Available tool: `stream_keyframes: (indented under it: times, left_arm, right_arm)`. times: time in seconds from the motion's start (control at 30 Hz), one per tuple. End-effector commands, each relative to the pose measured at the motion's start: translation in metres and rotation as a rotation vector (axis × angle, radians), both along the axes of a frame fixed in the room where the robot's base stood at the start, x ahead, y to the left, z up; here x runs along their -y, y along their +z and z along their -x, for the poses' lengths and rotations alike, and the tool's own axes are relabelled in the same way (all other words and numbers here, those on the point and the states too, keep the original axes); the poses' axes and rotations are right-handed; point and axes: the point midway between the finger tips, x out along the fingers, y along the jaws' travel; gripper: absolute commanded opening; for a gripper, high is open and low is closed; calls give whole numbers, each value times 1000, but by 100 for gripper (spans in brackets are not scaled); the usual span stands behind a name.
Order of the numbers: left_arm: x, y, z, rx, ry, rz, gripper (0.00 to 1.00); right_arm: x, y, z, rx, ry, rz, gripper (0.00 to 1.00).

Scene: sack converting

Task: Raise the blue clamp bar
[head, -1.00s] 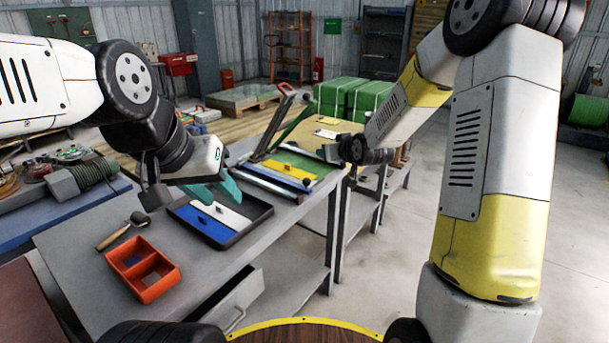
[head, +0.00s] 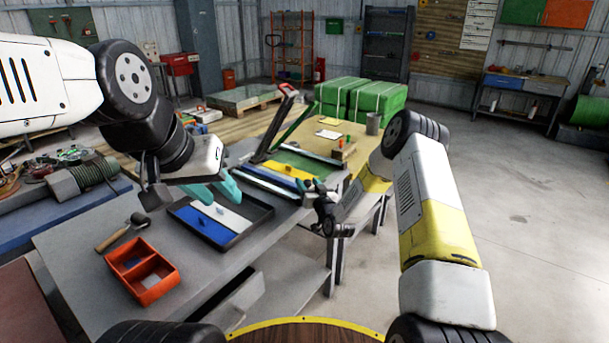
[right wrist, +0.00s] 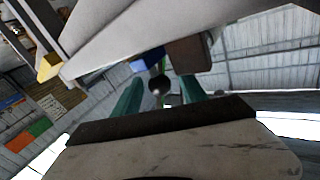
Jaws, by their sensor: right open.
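A fixture on the bench holds long strips side by side; the blue strip (head: 268,177) lies beside a yellow strip (head: 290,168), low and flat. I cannot tell for sure which part is the clamp bar. My right gripper (head: 314,187) is at the right end of this fixture. In the right wrist view, its teal fingers (right wrist: 160,95) are apart, with a dark round knob (right wrist: 160,85) seen between them and a blue block (right wrist: 152,63) just beyond. Contact is not visible. My left gripper (head: 216,190) hangs over the dark tray, its teal fingers apart and empty.
The dark tray (head: 264,220) holds blue and white plates. An orange bin (head: 174,284) and a wooden-handled roller (head: 113,237) lie to the left. A red-handled lever (head: 275,120) rises behind the fixture. Green bales (head: 345,97) stand behind; the floor at right is clear.

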Motion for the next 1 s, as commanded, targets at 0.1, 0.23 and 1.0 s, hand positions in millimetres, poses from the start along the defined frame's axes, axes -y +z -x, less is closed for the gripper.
stream_keyframes:
  times: [0.1,0.23,1.0]
  left_arm:
    - [0,0,0,0,0,0,37]
    - [0,0,0,0,0,0,37]
    - [0,0,0,0,0,0,37]
  right_arm:
    - [-6,0,-17,1,0,0,50]
    - [-10,0,-28,0,1,0,50]
    - [-11,0,-31,-1,0,0,0]
